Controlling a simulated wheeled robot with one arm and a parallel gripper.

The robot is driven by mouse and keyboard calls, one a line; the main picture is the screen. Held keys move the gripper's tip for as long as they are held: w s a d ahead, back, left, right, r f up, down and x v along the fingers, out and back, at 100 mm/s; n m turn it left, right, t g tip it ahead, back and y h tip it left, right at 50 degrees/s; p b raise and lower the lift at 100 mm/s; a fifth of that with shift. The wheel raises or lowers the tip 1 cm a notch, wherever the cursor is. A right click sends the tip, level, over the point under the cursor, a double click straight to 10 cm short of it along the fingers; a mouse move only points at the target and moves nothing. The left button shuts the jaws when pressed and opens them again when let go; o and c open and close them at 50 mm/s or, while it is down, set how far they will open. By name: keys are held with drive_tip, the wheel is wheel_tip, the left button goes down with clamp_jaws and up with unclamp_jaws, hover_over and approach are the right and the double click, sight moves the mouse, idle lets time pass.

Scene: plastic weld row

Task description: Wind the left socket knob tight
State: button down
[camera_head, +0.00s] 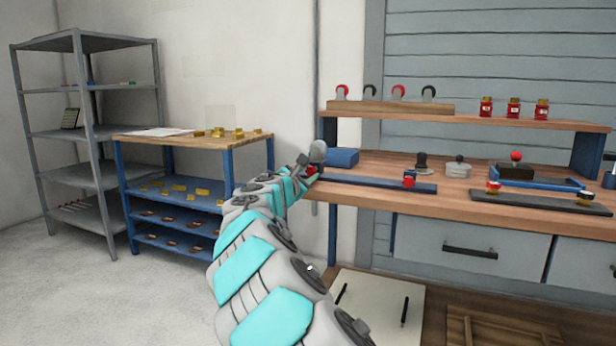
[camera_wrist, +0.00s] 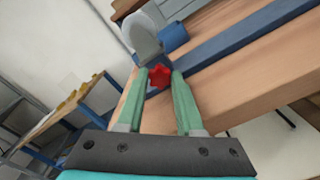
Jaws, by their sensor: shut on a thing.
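The left socket knob (camera_wrist: 160,76) is a red star-shaped knob at the left end of a long blue rail (camera_wrist: 235,47). It also shows as a bit of red (camera_head: 311,170) at the tip of my arm. My gripper (camera_wrist: 159,78) has its two green fingers on either side of the knob and is shut on it. A grey rounded piece (camera_wrist: 143,35) stands just behind the knob, with a short blue cylinder (camera_wrist: 173,36) beside it. A second red knob (camera_head: 409,178) sits towards the right end of the blue rail (camera_head: 365,182). The knob's underside is hidden.
A blue shelf cart (camera_head: 228,165) stands left of the bench.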

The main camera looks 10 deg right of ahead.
drive_tip(key=shift+d, duration=0.1)
drive_tip(key=c, duration=0.5)
unclamp_jaws()
drive_tip(key=shift+c, duration=0.2)
